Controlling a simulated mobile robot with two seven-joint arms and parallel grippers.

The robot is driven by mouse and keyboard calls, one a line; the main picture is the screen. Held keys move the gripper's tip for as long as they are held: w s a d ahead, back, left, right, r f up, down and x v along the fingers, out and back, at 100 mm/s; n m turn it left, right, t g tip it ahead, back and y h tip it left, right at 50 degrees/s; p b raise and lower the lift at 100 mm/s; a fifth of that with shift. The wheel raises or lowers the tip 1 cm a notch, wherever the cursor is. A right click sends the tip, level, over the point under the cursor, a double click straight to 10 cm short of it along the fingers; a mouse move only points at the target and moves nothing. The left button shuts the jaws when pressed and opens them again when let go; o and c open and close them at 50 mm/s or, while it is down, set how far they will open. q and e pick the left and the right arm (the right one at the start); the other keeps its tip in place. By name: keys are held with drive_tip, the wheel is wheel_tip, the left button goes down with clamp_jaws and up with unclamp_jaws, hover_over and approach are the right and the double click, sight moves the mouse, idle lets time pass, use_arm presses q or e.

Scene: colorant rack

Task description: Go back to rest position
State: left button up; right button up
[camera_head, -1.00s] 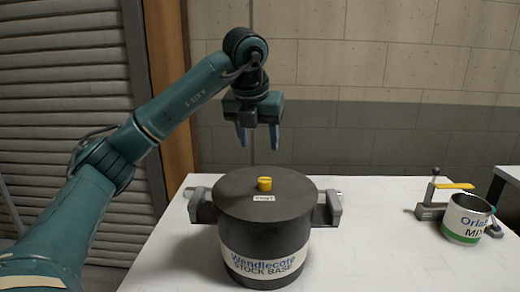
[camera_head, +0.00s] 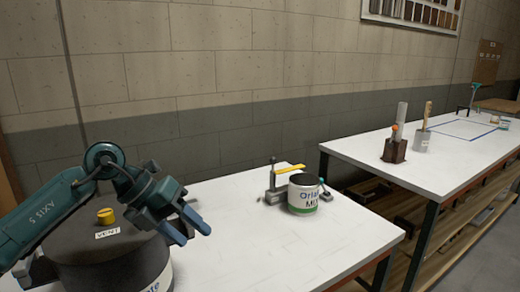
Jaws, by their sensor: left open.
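My left gripper (camera_head: 188,226) is at the lower left of the head view, with its two blue fingers apart and nothing between them. It is in front of and to the right of the dark stock pot (camera_head: 112,262), and appears apart from it. The pot has a yellow cap (camera_head: 106,216) and a small VENT label on its lid. My left arm (camera_head: 40,218) comes in from the left edge and hides part of the pot. My right gripper is not in view.
A second table (camera_head: 375,150) at the right holds a brown holder (camera_head: 395,148) and a grey pot (camera_head: 422,140) with tools. The front of the near table is clear.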

use_arm(q)
drive_tip(key=s+d+n+h+p, duration=0.1)
drive_tip(key=s+d+n+h, duration=0.1)
drive_tip(key=s+d+h, duration=0.3)
drive_tip(key=s+d+n+h, duration=0.1)
drive_tip(key=s+d+h, duration=0.1)
drive_tip(key=d+h, duration=0.55)
drive_tip(key=a+f+n+t+y+p, duration=0.1)
drive_tip(key=a+f+n+t+y, duration=0.4)
drive_tip(key=n+t, duration=0.5)
drive_tip(key=a+f+n+t+y+p, duration=0.15)
drive_tip(key=f+n+t+y, duration=0.4)
drive_tip(key=n, duration=0.85)
drive_tip(key=s+a+f+n+g+y, duration=0.3)
drive_tip(key=s+f, duration=0.3)
drive_tip(key=f, duration=0.3)
drive_tip(key=s+a+f+n+g+y, duration=0.2)
drive_tip(key=s+f+n+g+y, duration=0.1)
drive_tip(key=s+f, duration=0.4)
drive_tip(key=shift+s+a+f+n, duration=0.25)
drive_tip(key=shift+a+f+n, duration=0.15)
drive_tip(key=shift+f+n, duration=0.45)
